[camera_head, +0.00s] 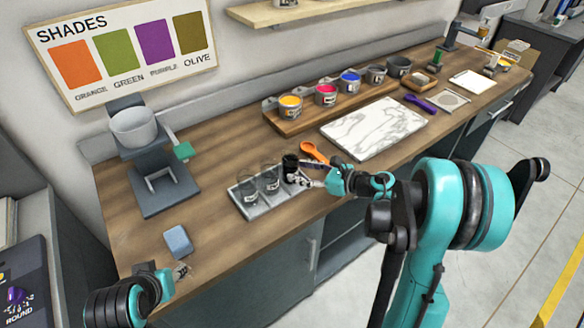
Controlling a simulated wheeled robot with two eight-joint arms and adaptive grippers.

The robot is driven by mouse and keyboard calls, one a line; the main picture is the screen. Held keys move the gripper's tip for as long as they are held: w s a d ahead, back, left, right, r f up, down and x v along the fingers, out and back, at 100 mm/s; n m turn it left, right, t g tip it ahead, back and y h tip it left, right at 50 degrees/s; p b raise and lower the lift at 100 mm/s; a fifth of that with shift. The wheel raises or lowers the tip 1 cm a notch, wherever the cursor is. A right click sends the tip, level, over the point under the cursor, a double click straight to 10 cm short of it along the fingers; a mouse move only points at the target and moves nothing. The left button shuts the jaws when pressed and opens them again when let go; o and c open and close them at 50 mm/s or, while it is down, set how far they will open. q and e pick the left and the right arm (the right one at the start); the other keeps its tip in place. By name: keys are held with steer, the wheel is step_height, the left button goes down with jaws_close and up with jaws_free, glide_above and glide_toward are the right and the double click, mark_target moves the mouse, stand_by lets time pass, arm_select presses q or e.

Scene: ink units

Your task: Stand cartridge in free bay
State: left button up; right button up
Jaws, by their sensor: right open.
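A black cartridge (290,168) stands upright at the right end of a small light grey tray (257,211). Two greyish see-through containers, one at the left (247,189) and one in the middle (269,178), stand in the same tray. My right gripper (303,174) is open, right at the black cartridge. Its fingers hide part of the cartridge's right side; I cannot tell whether they touch it. My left gripper (181,270) is low at the left, over the counter's front edge, apart from the tray. Its fingers are too small to read.
A grey machine with a white bowl (134,128) stands at the left. A blue-grey block (178,241) lies in front of it. An orange scoop (314,152) and a marble slab (374,128) lie right of the tray. Paint cups stand on a wooden rack (290,127) behind.

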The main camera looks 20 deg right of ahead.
steer(key=p+v, duration=0.1)
steer(key=v, duration=0.6)
steer(key=shift+s+d+r, duration=0.15)
steer(key=w+d+r+m+t+h, duration=0.2)
steer(key=r+m+t+h, duration=0.3)
steer(key=r+m, duration=0.65)
steer(key=w+d+r+m+t+h, duration=0.15)
steer(key=r+m+t+h, duration=0.35)
steer(key=r+m, duration=0.6)
steer(key=s+a+f+m+g, duration=0.5)
steer(key=s+f+m+g, duration=0.2)
steer(key=s+f+m, duration=0.3)
steer(key=s+a+f+m+g, duration=0.6)
steer(key=s+f+m, duration=0.5)
steer(key=m, duration=0.1)
steer(key=shift+f+g, duration=0.25)
steer(key=shift+g, duration=0.15)
steer(key=shift+d, duration=0.1)
